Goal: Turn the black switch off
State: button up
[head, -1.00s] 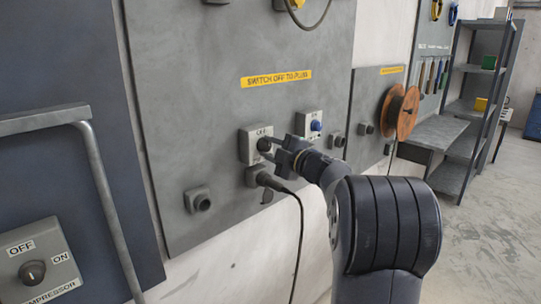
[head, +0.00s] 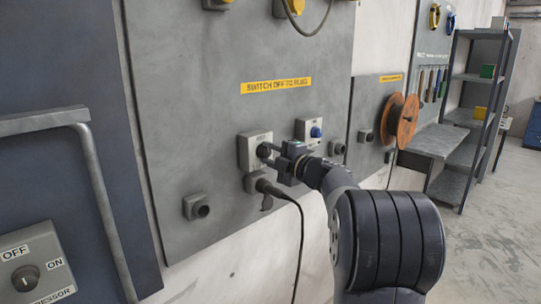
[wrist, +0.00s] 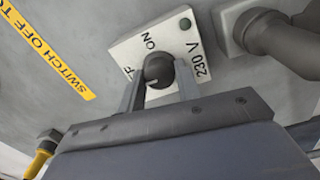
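The black switch (head: 264,150) is a round knob on a pale box (head: 246,153) on the grey wall panel. In the wrist view the knob (wrist: 159,68) faces me, with ON, a partly hidden OFF label and 230 V on the box (wrist: 194,42). My gripper (head: 269,155) is at the knob. In the wrist view its two fingers (wrist: 160,84) stand on either side of the knob, with narrow gaps seeming to show, so it looks open around it. I cannot tell if either finger touches. The knob's lower side is partly hidden.
A plug with a black cable (head: 268,187) sits in a socket just below the switch. A box with a blue knob (head: 315,132) is to the right. A compressor switch (head: 27,276) and a bent grey rail (head: 96,170) are at left. A cable reel (head: 402,120) is further right.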

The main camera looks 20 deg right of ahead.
jog(key=o, duration=0.4)
jog(key=shift+r, duration=0.15)
jog(key=b+v, duration=0.1)
jog(key=v, duration=0.9)
jog(key=shift+s+d, duration=0.15)
jog(key=shift+s, duration=0.15)
jog(key=p+x, duration=0.1)
jog(key=x, duration=1)
jog(key=shift+s, duration=0.1)
